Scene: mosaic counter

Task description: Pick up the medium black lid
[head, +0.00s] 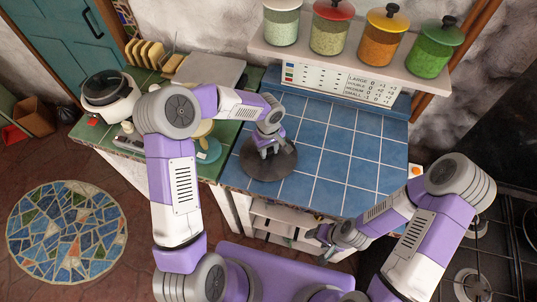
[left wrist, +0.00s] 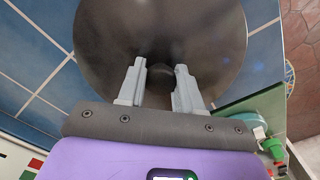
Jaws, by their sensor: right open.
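The black lid (head: 258,170), a dark round disc, is over the blue tiled counter near its front left part. It fills much of the left wrist view (left wrist: 105,45), with its dark knob (left wrist: 160,74) near the middle. My left gripper (head: 268,150) is above the lid's centre, pointing down. I cannot tell whether the lid touches the tiles. My right gripper (head: 322,238) is open and empty, low in front of the counter.
Jars with coloured lids (head: 383,38) stand on a shelf above a chart (head: 340,80). A white cooker (head: 108,92), a bread rack (head: 148,54) and a teal item (head: 208,150) are on the green counter at left. A stove (head: 510,235) is at right. The blue tiles (head: 345,150) right of the lid are clear.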

